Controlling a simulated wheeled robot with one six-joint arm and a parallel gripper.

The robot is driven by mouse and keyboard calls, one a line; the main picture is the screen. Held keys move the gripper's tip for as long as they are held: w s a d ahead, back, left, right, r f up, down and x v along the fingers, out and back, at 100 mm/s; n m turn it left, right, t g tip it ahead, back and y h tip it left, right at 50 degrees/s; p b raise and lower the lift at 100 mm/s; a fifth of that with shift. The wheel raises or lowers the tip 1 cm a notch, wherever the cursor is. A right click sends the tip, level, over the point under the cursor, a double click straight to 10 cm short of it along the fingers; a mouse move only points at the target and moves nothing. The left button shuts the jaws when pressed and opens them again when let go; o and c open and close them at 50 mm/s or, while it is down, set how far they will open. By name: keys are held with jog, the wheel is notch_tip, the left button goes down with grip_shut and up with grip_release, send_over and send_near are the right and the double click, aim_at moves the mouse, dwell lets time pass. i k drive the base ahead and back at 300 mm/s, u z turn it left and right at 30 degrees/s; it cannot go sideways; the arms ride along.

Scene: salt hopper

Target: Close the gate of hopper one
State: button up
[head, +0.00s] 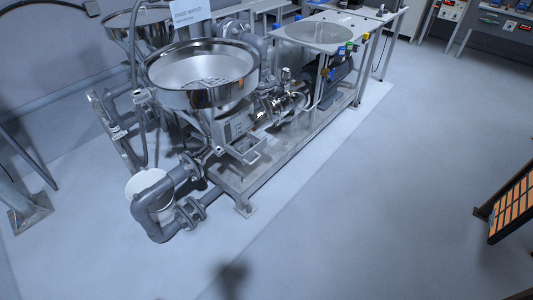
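A wide steel hopper bowl (168,88) stands at the upper left on a metal skid, with a perforated grate at its bottom. A second steel hopper bowl (122,20) is partly hidden behind it. I cannot tell which of them is hopper one. Below the front bowl is a grey box-like part with a small metal frame (246,156) sticking out toward the floor side. I cannot tell whether this is the gate, or whether any gate is open or shut. My gripper is not in view.
Thick grey flanged pipes (150,222) and a white bucket (136,183) stand at the skid's front left. A white sign (188,11) stands behind the bowl. An orange-panelled unit (515,207) is at the right edge. The floor (370,220) between is clear.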

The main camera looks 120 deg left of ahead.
aim_at(251, 145)
jog(key=u, duration=4.05)
jog(key=k, duration=1.05)
jog(key=z, duration=0.65)
jog(key=i, duration=1.5)
jog(key=u, duration=0.45)
